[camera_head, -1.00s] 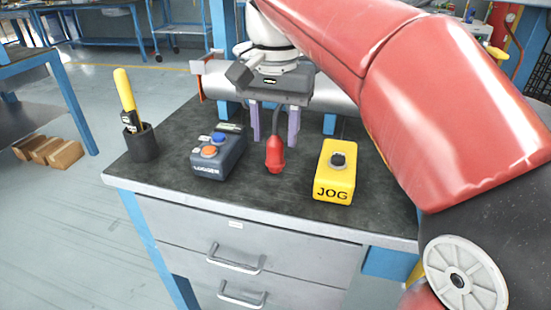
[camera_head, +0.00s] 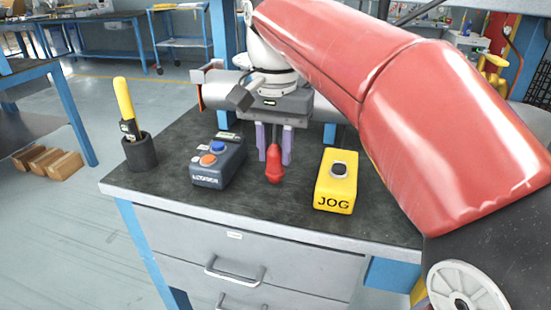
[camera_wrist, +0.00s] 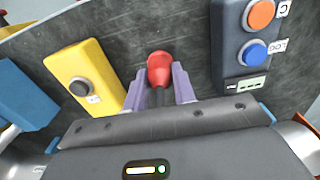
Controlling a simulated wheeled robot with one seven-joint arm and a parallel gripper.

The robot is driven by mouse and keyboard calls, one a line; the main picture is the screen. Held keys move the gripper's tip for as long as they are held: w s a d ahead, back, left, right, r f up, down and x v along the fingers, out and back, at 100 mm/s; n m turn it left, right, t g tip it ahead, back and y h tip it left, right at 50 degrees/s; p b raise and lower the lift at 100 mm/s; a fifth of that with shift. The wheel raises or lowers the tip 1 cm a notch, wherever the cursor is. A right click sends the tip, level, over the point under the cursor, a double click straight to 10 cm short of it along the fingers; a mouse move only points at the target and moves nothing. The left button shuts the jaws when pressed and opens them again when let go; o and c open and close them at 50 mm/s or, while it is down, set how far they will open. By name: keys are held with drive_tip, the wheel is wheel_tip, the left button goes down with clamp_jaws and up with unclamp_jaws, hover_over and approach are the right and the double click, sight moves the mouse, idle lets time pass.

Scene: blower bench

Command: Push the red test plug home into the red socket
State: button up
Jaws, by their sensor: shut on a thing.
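The red test plug (camera_head: 275,167) is a bulb-shaped red piece. In the head view it sits between the two purple fingers of my gripper (camera_head: 275,158), and its lower part shows below the fingertips. My gripper is shut on it. The wrist view shows the plug (camera_wrist: 160,68) between the fingertips (camera_wrist: 163,80), its rounded red end pointing away from the gripper. I cannot tell whether the plug's tip touches the bench top. I do not see a red socket in either view.
A dark logger box (camera_head: 217,163) with orange and blue buttons stands left of the plug. A yellow JOG box (camera_head: 337,182) stands to its right. A dark cup (camera_head: 140,153) with a yellow-handled tool stands at the bench's left edge. The bench top (camera_head: 290,218) in front is clear.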

drive_tip(key=shift+r+p, duration=2.1)
drive_tip(key=shift+r, duration=0.25)
